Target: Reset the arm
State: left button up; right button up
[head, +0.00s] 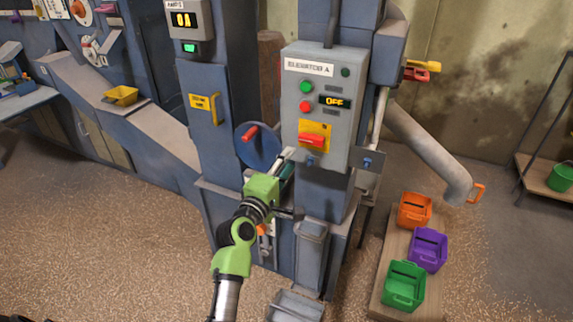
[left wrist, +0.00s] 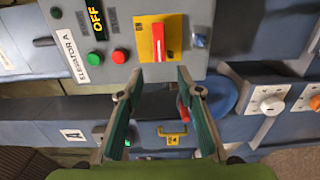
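My left arm, green and black, reaches in from the bottom of the head view. Its gripper (head: 287,160) is in front of the lower left of the grey ELEVATOR A control box (head: 340,85). In the left wrist view the two fingers of the left gripper (left wrist: 160,92) are spread apart with nothing between them. The red switch handle (head: 312,140) on its yellow plate is just beyond the fingertips; it also shows in the left wrist view (left wrist: 158,42). The box display (head: 335,102) reads OFF. My right gripper is not in view.
A blue handwheel (head: 258,148) with a red knob is close to the left gripper. A grey chute (head: 430,150) slopes down at the right. Orange (head: 414,210), purple (head: 428,250) and green (head: 404,287) bins stand on a wooden pallet. The floor at the left is clear.

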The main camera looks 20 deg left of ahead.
pick_arm(q)
jog(key=shift+s, duration=0.25)
jog(key=s+d+f+m+g+b, duration=0.1)
jog(key=s+d+f+m+g, duration=0.1)
jog(key=f, duration=1)
jog(key=s+d+f+m+g+b, duration=0.1)
jog(key=d+f+m+g, duration=0.15)
jog(key=f, duration=0.95)
jog(key=s+d+f+m+g+b, duration=0.1)
jog(key=s+f+m+g, duration=0.15)
jog(key=s+f, duration=0.65)
jog(key=s+d+f+m+g, duration=0.1)
jog(key=s+f+m+g, duration=0.2)
jog(key=f, duration=1)
jog(key=s+a+f+m+g, duration=0.1)
jog(key=s+f, duration=0.6)
jog(key=s, duration=0.7)
jog(key=s+a+f+m+g+b, duration=0.1)
jog(key=s+f+m, duration=0.5)
jog(key=s, duration=0.8)
jog(key=s+a+f+m+g+b, duration=0.1)
jog(key=s+a+f+m+g, duration=0.2)
jog(key=s+f, duration=0.7)
jog(key=s+g, duration=0.2)
jog(key=s, duration=0.2)
jog(key=shift+s+y, duration=0.3)
